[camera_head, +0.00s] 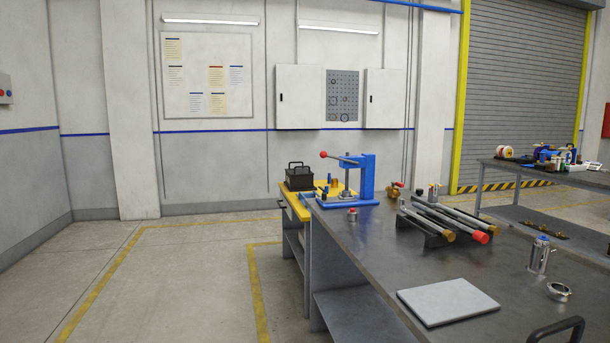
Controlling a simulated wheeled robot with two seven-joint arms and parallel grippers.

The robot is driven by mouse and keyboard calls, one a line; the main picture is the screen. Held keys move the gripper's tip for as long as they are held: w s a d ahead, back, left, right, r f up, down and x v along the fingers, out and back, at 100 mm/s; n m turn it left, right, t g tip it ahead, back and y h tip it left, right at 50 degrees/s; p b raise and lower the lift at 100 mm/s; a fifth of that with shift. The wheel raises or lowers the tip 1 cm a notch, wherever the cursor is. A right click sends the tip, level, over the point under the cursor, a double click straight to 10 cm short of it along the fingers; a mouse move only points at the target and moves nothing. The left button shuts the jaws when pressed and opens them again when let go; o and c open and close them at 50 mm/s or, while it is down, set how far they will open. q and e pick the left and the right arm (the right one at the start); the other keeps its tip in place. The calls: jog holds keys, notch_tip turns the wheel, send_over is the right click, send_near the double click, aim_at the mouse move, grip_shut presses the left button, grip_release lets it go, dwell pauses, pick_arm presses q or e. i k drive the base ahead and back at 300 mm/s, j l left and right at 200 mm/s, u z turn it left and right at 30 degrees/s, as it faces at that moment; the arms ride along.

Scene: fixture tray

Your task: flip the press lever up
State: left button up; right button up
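The blue press (367,176) stands on its blue base plate at the far left end of the grey workbench. Its metal lever (340,158) points to the left from the press head and lies close to level, its free end slightly higher in the picture. The lever ends in a red ball knob (323,154). A metal ram is below the head. Neither of my grippers is in view, and nothing touches the lever.
A black toolbox (299,179) is behind and left of the press. A small metal part (352,215) sits in front. A rack with several rods (440,222), a grey plate (447,300) and a metal canister (539,254) occupy the bench (375,255). A black curved piece cuts the bottom right edge.

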aim_at(323, 154)
jog(key=i+l, duration=0.1)
jog(key=i, duration=0.3)
jog(key=i+l, duration=0.1)
jog(key=i, duration=0.35)
jog(key=i+j, duration=0.3)
jog(key=i, duration=0.2)
jog(key=i+j+u, duration=0.15)
jog(key=i+j, duration=0.15)
jog(key=i, duration=0.15)
jog(key=i+j, duration=0.2)
jog(key=i, duration=0.3)
jog(key=j+u, duration=0.05)
